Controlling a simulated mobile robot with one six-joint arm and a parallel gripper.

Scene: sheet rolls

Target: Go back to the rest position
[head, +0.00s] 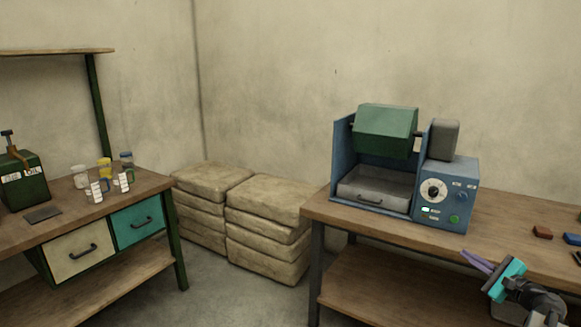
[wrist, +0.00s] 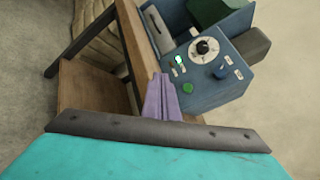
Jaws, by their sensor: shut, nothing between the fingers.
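My gripper (head: 477,261) shows at the lower right of the head view, in front of the right bench's edge. Its purple fingers are shut together with nothing between them. In the wrist view my gripper (wrist: 162,97) points toward the right bench and the blue machine. The blue machine (head: 447,190) stands on the right bench (head: 330,209), with a green hood (head: 385,131), a grey tray (head: 375,187), a white dial and a green button. The machine also shows tilted in the wrist view (wrist: 222,78). The fingers are apart from the machine in the head view.
Stacked sacks (head: 265,205) fill the corner between the benches. Small red (head: 542,232) and blue (head: 572,239) blocks lie at the right bench's right end.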

